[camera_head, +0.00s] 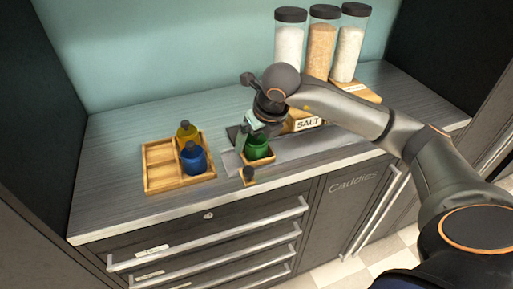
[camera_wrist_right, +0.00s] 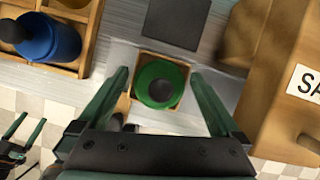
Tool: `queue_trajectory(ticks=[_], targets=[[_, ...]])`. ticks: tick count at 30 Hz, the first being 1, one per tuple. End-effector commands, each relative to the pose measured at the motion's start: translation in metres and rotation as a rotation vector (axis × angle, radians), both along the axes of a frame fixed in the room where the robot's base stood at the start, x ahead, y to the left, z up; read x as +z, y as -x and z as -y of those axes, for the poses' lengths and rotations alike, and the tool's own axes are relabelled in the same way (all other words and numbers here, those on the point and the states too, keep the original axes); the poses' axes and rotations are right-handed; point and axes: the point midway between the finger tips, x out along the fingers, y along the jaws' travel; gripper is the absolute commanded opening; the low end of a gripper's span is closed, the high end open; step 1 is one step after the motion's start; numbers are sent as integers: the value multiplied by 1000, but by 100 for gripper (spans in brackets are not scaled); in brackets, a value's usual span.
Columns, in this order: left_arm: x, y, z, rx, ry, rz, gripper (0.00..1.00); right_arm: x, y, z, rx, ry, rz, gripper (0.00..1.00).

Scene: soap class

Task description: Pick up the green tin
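The green tin (camera_head: 258,146) stands in a small square wooden holder (camera_head: 261,161) near the counter's front edge. In the right wrist view the green tin (camera_wrist_right: 160,84) appears from above as a green round with a dark cap. My right gripper (camera_head: 250,146) is over the holder, and its fingers (camera_wrist_right: 160,72) are spread to either side of the tin, with gaps visible between fingers and tin. It is open and holds nothing.
A wooden caddy (camera_head: 148,172) to the left holds a blue bottle (camera_head: 193,160) and a yellow bottle (camera_head: 187,132). A wooden box labelled SALT (camera_head: 308,124) stands close on the right. Tall jars (camera_head: 322,42) stand behind it. Drawer handles (camera_head: 205,237) project below the counter.

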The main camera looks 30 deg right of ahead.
Motion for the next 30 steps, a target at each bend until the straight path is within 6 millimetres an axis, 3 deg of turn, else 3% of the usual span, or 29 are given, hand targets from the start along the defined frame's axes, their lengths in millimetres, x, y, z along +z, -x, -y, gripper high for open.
queue_trajectory(ticks=[2,26,30], targets=[[0,0,0,0,0,0,92,0,0,0,0,0,0,92],[0,0,0,0,0,0,92,1,0,0,0,0,0,2],[0,0,0,1,1,0,92,2,0,0,-1,0,2,1]])
